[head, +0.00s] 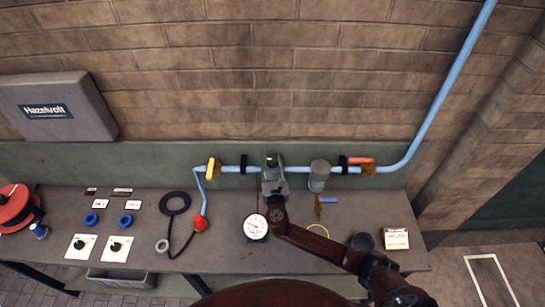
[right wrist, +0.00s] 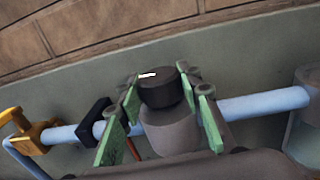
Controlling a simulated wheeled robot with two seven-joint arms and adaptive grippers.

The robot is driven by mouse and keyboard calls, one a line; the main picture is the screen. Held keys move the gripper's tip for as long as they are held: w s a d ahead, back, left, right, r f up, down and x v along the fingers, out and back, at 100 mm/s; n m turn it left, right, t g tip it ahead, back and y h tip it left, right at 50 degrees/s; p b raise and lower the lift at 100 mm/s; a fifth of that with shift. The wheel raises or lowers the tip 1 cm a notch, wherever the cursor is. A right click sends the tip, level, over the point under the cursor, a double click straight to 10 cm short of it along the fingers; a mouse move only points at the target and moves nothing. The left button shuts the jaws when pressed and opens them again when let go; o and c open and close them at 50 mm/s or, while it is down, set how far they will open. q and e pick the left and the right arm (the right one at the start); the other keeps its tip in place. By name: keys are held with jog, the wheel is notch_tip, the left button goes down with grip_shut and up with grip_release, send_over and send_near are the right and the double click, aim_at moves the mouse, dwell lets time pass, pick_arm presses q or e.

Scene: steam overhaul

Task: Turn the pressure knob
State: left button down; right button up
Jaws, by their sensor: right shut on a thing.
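The pressure knob is a black round cap (right wrist: 165,92) with a white mark, on top of a grey body (right wrist: 168,130) on the light blue pipe (right wrist: 262,103). My left gripper is not in view.
A yellow valve handle (head: 211,168) is on the pipe to the left. A grey cylinder (head: 319,174) and a red handle (head: 360,160) are to the right.

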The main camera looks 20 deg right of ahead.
jog(key=m+h, duration=0.1)
jog(key=h, duration=0.1)
jog(key=m+g+h, duration=0.1)
jog(key=m+h, duration=0.1)
jog(key=shift+a, duration=0.2)
jog(key=m+g+h, duration=0.1)
jog(key=h, duration=0.1)
jog(key=m+g+h+b, duration=0.1)
jog(key=h, duration=0.1)
jog(key=shift+w+f+m+g, duration=0.1)
jog(key=shift+f+m+g, duration=0.05)
jog(key=shift+m+g, duration=0.25)
jog(key=m+g+h+b, duration=0.4)
jog(key=g+b, duration=0.1)
jog(key=shift+w+a+b, duration=0.1)
jog(key=shift+b, duration=0.25)
jog(key=shift+m+g+h+b, duration=0.7)
jog(key=shift+m+g+b, duration=0.2)
jog(key=shift+g, duration=0.3)
jog(key=shift+r, duration=0.2)
jog(key=o, duration=1.1)
jog(key=shift+o, duration=0.3)
